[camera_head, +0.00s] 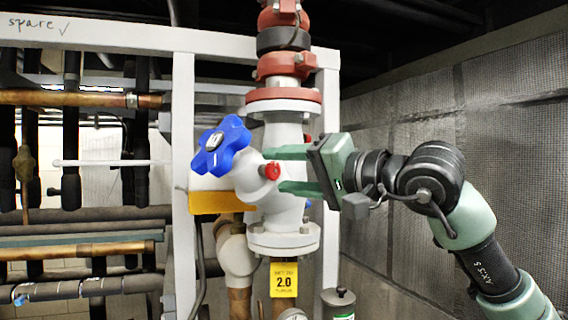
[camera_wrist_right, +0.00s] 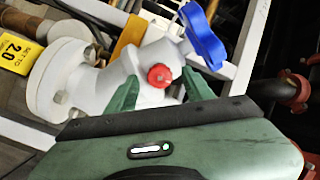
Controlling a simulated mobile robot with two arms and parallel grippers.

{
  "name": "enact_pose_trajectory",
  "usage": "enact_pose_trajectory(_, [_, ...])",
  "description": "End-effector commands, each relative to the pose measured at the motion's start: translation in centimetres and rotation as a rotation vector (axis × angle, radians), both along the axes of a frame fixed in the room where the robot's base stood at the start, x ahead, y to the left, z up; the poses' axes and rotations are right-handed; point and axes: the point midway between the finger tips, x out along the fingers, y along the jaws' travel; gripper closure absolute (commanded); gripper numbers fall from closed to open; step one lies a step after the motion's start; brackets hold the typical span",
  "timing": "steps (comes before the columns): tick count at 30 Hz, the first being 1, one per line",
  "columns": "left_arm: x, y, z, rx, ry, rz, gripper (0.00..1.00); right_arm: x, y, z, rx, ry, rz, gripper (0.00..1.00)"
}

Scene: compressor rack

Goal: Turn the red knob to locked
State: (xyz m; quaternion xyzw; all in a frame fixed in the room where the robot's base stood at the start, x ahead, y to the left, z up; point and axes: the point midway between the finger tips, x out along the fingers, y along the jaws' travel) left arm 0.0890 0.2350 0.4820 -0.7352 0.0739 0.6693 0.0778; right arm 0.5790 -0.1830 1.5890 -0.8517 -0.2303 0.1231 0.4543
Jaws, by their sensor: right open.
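The red knob (camera_head: 272,170) is a small round red cap on the side of the white valve body (camera_head: 290,205). In the right wrist view the red knob (camera_wrist_right: 160,76) lies straight ahead, between and just beyond the fingertips. My right gripper (camera_head: 280,170) comes in from the right and is open, one green finger above the knob's level and one below. In the right wrist view the fingers of the gripper (camera_wrist_right: 157,88) stand on both sides of the knob, apart from it as far as I can tell. My left gripper is not in view.
A blue handwheel (camera_head: 222,146) sticks out at the valve's upper left, close to the knob. A white frame post (camera_head: 184,150) stands left of it. A yellow tag (camera_head: 284,280) hangs below. A mesh-covered wall (camera_head: 450,130) is at the right.

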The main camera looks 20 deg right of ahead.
Motion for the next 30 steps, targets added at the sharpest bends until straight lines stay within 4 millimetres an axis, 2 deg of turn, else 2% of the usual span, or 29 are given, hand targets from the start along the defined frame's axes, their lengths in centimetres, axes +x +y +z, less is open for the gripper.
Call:
enact_pose_trajectory(8, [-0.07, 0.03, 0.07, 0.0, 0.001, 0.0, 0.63, 0.28, 0.18, -0.08, 0.001, 0.001, 0.0, 0.48])
enact_pose_trajectory(11, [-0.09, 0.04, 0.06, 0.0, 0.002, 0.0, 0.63, 0.27, 0.18, -0.08, 0.001, 0.001, 0.001, 0.7])
enact_pose_trajectory(14, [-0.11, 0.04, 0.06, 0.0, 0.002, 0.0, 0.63, 0.26, 0.17, -0.09, 0.001, 0.001, 0.001, 0.98])
enact_pose_trajectory(15, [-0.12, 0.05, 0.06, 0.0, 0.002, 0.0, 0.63, 0.26, 0.17, -0.09, 0.001, 0.001, 0.001, 1.0])
enact_pose_trajectory(23, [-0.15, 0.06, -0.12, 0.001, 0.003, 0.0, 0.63, 0.27, 0.18, -0.18, 0.018, 0.013, 0.001, 1.0])
enact_pose_trajectory(30, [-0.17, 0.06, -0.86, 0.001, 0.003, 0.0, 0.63, 0.26, 0.23, -0.33, 0.112, 0.069, 0.001, 1.0])
